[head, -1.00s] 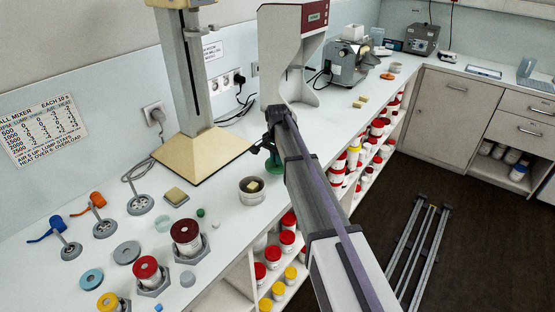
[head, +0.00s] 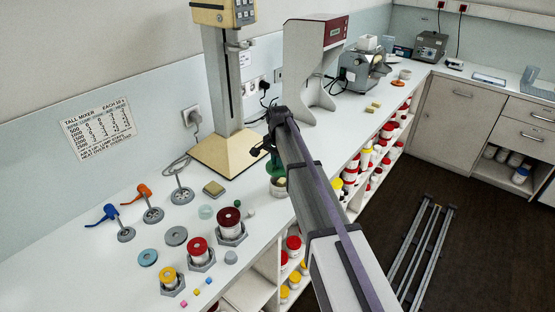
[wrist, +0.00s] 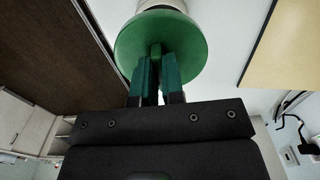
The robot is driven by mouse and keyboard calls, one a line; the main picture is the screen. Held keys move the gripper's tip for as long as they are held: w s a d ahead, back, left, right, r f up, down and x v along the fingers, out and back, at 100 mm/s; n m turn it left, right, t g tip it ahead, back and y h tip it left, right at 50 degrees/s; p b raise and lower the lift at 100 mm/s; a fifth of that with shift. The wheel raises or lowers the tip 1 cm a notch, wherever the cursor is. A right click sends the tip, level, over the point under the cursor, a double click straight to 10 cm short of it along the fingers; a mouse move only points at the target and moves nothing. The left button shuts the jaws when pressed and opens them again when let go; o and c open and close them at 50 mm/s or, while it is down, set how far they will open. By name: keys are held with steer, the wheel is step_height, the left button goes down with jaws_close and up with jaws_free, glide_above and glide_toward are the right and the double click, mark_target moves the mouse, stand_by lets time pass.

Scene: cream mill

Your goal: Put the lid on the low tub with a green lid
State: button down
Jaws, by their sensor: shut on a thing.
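The green lid (wrist: 188,38) is a round disc with a knob. My gripper (wrist: 157,75) is shut on the knob, with the lid in front of its fingertips. In the head view my gripper (head: 270,150) points down, with the green lid (head: 276,166) beneath it. The low tub (head: 279,189), pale and round, stands on the bench directly below the lid. In the wrist view only a pale edge of the tub (wrist: 157,4) shows beyond the lid. Whether lid and tub touch is hard to tell. My arm and the lid hide part of the tub's top.
A tall mixer stand with a cream base (head: 228,152) is just behind. Shelves of lidded tubs (head: 292,250) lie below the bench edge.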

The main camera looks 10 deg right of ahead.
mark_target(280, 180)
steer(key=shift+w+d+f+b, duration=0.35)
steer(key=shift+w+d+f, duration=0.1)
steer(key=shift+d+f, duration=0.15)
step_height(280, 180, down, 5)
steer(key=b, duration=0.4)
steer(key=shift+a+r+b, duration=0.1)
steer(key=shift+r+b, duration=0.1)
steer(key=shift+b, duration=0.15)
steer(key=shift+f+b, duration=0.65)
steer(key=shift+b, duration=0.05)
stand_by(0.9)
steer(key=c, duration=0.7)
jaws_free()
steer(key=shift+r, duration=0.1)
step_height(280, 180, up, 7)
steer(key=p, duration=0.7)
steer(key=shift+s, duration=0.1)
